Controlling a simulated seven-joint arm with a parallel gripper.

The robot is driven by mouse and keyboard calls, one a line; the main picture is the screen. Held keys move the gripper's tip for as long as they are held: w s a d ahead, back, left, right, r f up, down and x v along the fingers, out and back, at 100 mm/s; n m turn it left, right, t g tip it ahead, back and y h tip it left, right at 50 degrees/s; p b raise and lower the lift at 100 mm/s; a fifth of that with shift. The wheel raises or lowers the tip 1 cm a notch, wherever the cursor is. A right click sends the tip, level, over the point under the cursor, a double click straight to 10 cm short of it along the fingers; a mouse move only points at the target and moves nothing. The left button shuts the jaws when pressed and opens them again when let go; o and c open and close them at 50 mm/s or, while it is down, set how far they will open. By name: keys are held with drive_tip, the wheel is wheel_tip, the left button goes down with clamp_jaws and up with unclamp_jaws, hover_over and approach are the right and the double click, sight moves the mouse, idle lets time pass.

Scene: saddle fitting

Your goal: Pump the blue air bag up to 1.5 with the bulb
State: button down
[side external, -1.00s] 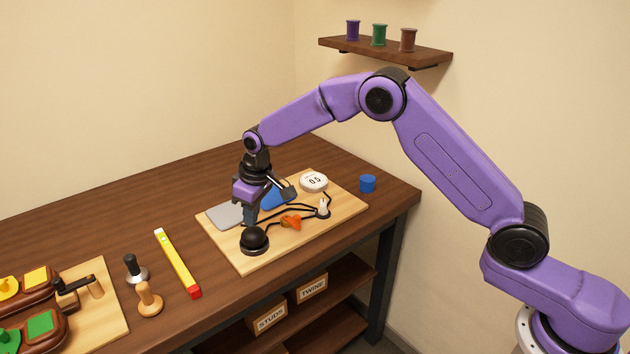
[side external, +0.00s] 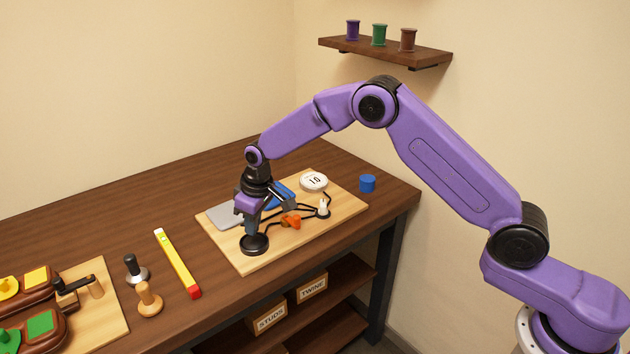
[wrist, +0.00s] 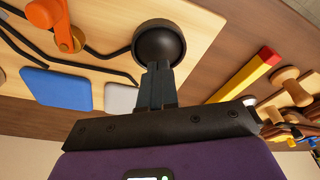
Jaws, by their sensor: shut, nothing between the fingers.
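The black bulb (side external: 254,246) sits at the front of the wooden board and looks pressed flat. My gripper (side external: 250,232) is shut and empty, pointing down with its fingertips on the bulb's top. The wrist view shows the closed fingers (wrist: 156,72) against the round bulb (wrist: 159,40). The blue air bag (side external: 284,194) lies behind my gripper, partly hidden by it; it also shows in the wrist view (wrist: 57,88). The round white gauge (side external: 313,181) reads 1.0. Black hoses run across the board between these parts.
An orange valve (side external: 291,221) and a small white fitting (side external: 323,209) stand on the board (side external: 345,207) right of my gripper. A grey pad (side external: 222,214) lies at left. A yellow-and-red level (side external: 177,263), two knobbed tools and a blue cup (side external: 367,183) are off the board.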

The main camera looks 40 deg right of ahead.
idle(0.3)
drive_tip(key=shift+r, duration=1.5)
drive_tip(key=shift+f, duration=0.2)
drive_tip(key=shift+f, duration=1.4)
drive_tip(key=shift+r, duration=1.6)
wheel_tip(320, 180, up, 5)
